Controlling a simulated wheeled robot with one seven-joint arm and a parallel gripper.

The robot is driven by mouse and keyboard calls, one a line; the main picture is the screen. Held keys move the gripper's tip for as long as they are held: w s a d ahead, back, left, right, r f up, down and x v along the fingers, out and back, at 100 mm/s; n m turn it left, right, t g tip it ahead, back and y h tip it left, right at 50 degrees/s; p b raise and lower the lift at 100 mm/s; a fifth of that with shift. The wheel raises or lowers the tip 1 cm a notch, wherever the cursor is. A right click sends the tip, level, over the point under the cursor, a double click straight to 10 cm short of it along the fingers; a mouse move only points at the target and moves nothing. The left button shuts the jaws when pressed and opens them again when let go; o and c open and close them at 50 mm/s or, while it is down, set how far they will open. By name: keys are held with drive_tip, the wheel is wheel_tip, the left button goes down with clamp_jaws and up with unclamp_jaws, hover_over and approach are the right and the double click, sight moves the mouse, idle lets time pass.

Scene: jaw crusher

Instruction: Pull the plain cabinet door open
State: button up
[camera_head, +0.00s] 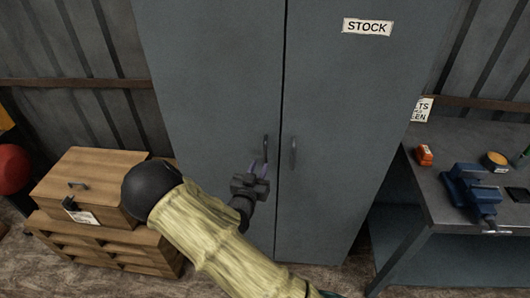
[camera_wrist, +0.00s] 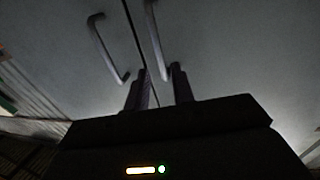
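The grey cabinet has two shut doors. The plain door (camera_head: 215,80) is the left one in the head view, without a sign; its dark upright handle (camera_head: 265,147) is near the centre seam. My gripper (camera_head: 259,168) is just in front of and below this handle. In the wrist view my gripper (camera_wrist: 160,88) has its two fingers apart, with nothing clamped. The lower end of one handle (camera_wrist: 153,35) shows just beyond the gap between the fingertips. I cannot tell whether they touch. The other handle (camera_wrist: 103,45) is to the left there.
The other door (camera_head: 350,110) carries a STOCK sign (camera_head: 367,27) and its own handle (camera_head: 293,152). A wooden box (camera_head: 95,175) on a crate stands left of the cabinet. A workbench (camera_head: 440,190) with a blue vise (camera_head: 472,190) stands right. Some floor shows before the cabinet.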

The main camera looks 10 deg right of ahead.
sight(265, 154)
drive_tip(key=p+x, duration=0.1)
drive_tip(key=x, duration=0.6)
drive_tip(key=shift+w, duration=0.1)
drive_tip(key=shift+f, duration=0.1)
clamp_jaws()
